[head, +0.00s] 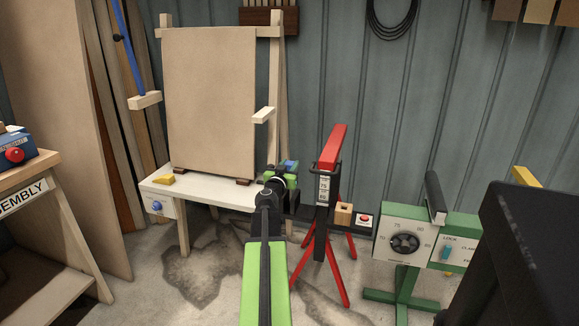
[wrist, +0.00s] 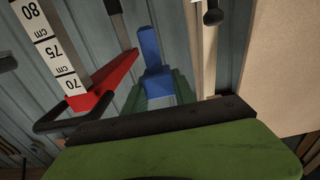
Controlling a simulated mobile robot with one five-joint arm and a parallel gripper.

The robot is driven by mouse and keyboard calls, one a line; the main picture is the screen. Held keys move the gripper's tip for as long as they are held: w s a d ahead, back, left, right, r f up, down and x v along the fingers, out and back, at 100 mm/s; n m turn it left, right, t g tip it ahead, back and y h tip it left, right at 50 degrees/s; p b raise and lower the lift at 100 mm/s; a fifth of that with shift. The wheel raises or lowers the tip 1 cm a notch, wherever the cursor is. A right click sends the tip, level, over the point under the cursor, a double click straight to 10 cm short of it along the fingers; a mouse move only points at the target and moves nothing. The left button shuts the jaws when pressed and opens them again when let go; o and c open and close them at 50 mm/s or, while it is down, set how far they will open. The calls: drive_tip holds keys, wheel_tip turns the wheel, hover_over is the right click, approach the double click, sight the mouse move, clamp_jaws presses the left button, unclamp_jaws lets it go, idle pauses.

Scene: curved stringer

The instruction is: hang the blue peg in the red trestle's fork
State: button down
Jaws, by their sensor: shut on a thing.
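The blue peg (wrist: 152,50) stands out from between the green fingers of my gripper (wrist: 158,92) in the wrist view. My gripper (head: 285,168) is shut on it; only a small blue patch of the peg (head: 291,166) shows in the head view. The red trestle (head: 332,148) stands just right of my gripper, with a red top bar, splayed red legs and a dark upright with a centimetre scale. In the wrist view its red bar (wrist: 115,80) lies left of the peg, apart from it. A dark bent rod (wrist: 48,120) sits by the scale; I cannot tell whether it is the fork.
A white table (head: 215,190) with a large tan board (head: 210,100) stands behind left. A green stand with a dial (head: 405,242) is at the right. A small dark shelf with a wooden block (head: 343,212) is right of the trestle. A blue rod (head: 124,45) hangs upper left.

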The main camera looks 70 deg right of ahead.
drive_tip(key=shift+f+b, duration=1.7)
drive_tip(key=shift+f, duration=0.45)
drive_tip(key=shift+f+b, duration=0.4)
drive_tip(key=shift+f+b, duration=2.7)
drive_tip(key=shift+b, duration=0.05)
drive_tip(key=c, duration=0.9)
unclamp_jaws()
drive_tip(key=shift+r, duration=0.1)
drive_tip(key=shift+c, duration=0.2)
drive_tip(key=a, duration=0.7)
drive_tip(key=shift+s+a, duration=0.3)
drive_tip(key=shift+s, duration=0.05)
